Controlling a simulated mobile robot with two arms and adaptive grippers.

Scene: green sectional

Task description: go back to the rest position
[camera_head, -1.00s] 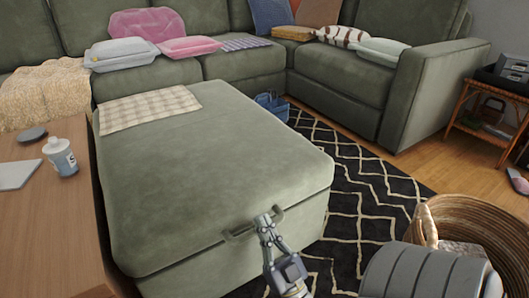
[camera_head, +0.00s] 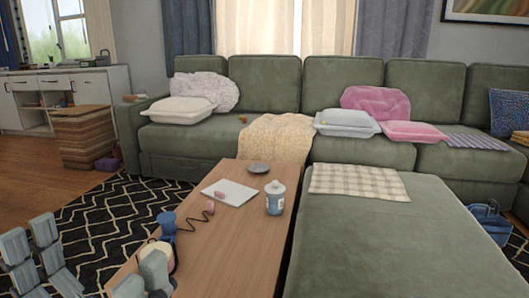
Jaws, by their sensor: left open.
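Blocky grey segments at the lower left edge of the head view look like part of my left gripper (camera_head: 40,262), open. They are cut off by the frame, so its exact outline is hard to tell. I see nothing held in it. It is over the patterned rug, left of the wooden table (camera_head: 232,245). The green ottoman (camera_head: 372,245) is at the lower right, well apart from it.
More grey rounded pieces (camera_head: 153,270) are at the table's near left edge. A green sofa (camera_head: 342,93) runs behind. Open rug (camera_head: 103,215) lies left.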

